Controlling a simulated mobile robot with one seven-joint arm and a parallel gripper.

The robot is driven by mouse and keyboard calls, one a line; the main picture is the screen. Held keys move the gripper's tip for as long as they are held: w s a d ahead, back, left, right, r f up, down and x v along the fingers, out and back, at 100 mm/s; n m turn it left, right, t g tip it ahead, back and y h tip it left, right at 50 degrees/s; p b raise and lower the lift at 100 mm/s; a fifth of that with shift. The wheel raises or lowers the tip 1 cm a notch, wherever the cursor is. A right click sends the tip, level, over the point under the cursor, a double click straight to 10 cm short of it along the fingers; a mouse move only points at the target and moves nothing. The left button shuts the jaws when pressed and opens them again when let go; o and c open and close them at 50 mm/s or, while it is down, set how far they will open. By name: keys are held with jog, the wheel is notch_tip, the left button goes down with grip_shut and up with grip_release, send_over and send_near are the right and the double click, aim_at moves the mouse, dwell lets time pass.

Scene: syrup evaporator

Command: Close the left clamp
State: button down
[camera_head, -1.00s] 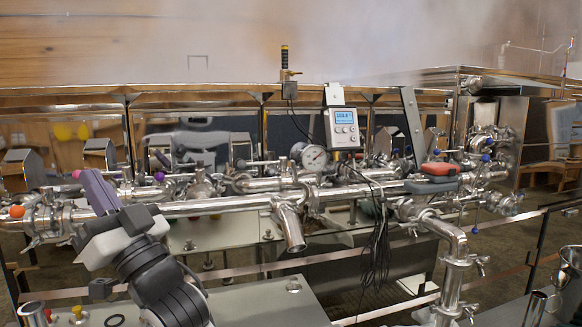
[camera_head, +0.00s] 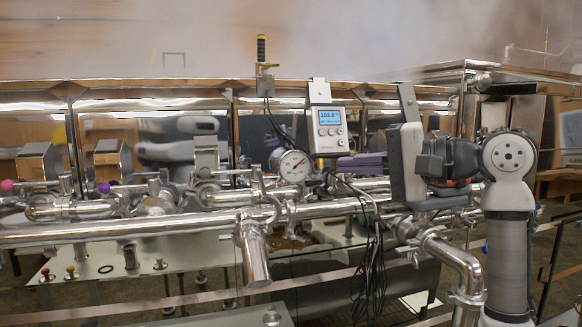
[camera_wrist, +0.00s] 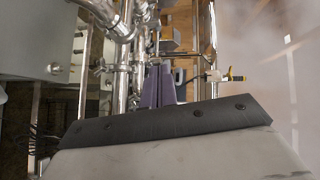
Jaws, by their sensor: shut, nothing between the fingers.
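My gripper (camera_head: 345,164) is at the right of the head view, its purple fingers pointing left behind the digital display and above the long steel pipe (camera_head: 130,231). In the wrist view its purple fingers (camera_wrist: 159,82) are together and empty, in front of the pipework. A steel clamp fitting (camera_head: 405,232) joins the pipes at the right, below my wrist. The far left end of the long pipe is outside the head view, and I cannot tell which fitting is the left clamp. I see no contact between the fingers and a clamp.
The digital display (camera_head: 330,130) and round gauge (camera_head: 291,166) stand close to my fingers. Black cables (camera_head: 371,262) hang below the display. A yellow-and-black-handled valve (camera_head: 262,50) rises at the back. Steam drifts above the pan. Room is freer above the pipes at the left.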

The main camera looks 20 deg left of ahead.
jog(key=p, duration=0.3)
send_near(259, 171)
jog(key=w+a+f, duration=0.1)
jog(key=w+a, duration=0.3)
jog(key=a, duration=0.1)
jog(key=shift+s+a+f, duration=0.25)
jog(key=shift+s+a, duration=0.15)
jog(key=shift+a, duration=0.2)
jog(key=shift+s+a+r, duration=0.1)
jog(key=shift+s+a+r+n+h+p, duration=0.2)
jog(key=shift+s+a+n+h+p, duration=0.6)
jog(key=shift+p, duration=0.45)
jog(key=shift+s+a+f+n+t+h+p, duration=0.15)
jog(key=shift+s+a+f+n+h+p, duration=0.35)
jog(key=shift+s+a+f, duration=0.7)
jog(key=shift+s+a+f+n+t+h+p, duration=0.25)
jog(key=shift+s+a+f+h, duration=0.45)
jog(key=shift+a+f, duration=1)
jog(key=shift+s+a+f+n+t+h+p, duration=0.1)
jog(key=shift+s+a+f+n+h+p, duration=0.15)
jog(key=shift+s+a+f+n+h, duration=0.8)
jog(key=shift+w+a+f+m+y, duration=0.2)
jog(key=shift+a+m+y, duration=0.25)
jog(key=shift+m, duration=0.15)
